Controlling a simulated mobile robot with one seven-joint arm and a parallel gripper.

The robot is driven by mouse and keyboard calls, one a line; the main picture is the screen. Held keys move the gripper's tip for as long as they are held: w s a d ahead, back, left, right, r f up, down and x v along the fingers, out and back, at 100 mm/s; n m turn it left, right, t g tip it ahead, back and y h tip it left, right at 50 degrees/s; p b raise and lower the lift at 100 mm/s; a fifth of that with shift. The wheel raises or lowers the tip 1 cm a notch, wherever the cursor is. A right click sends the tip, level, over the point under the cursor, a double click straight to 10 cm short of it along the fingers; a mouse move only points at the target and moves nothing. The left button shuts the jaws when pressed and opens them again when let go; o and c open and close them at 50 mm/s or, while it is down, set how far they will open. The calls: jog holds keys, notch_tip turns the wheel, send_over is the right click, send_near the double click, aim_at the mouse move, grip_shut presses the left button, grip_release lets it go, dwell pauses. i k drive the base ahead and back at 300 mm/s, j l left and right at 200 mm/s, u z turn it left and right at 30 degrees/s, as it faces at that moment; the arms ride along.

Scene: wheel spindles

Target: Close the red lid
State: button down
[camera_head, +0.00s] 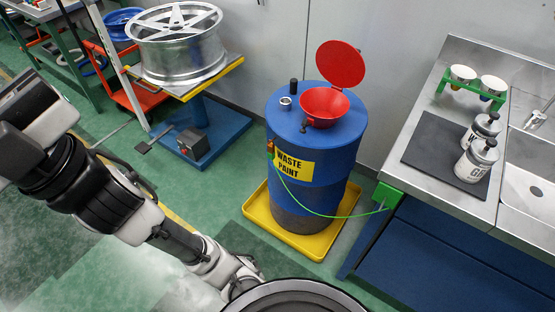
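The red lid (341,64) stands open and upright on its hinge, at the back right of the red funnel (323,106). The funnel sits on top of a blue drum (322,170) labelled "WASTE PAINT", and its mouth is uncovered. My arm reaches from the left edge down to the bottom middle, in front of the drum and well below the lid. The fingers of my gripper do not show; the end of the arm is cut off behind a dark round shape at the bottom edge.
The drum stands in a yellow tray (258,216). A green wire runs from it to the steel bench (424,184) on the right, which holds bottles and cups. A wheel rim (178,47) rests on a stand at the upper left. A wall is close behind the drum.

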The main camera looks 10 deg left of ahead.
aim_at(341, 64)
jog(key=i+j+z, duration=0.1)
jog(key=i, duration=0.35)
jog(key=i+j+z, duration=0.15)
jog(key=i, duration=0.35)
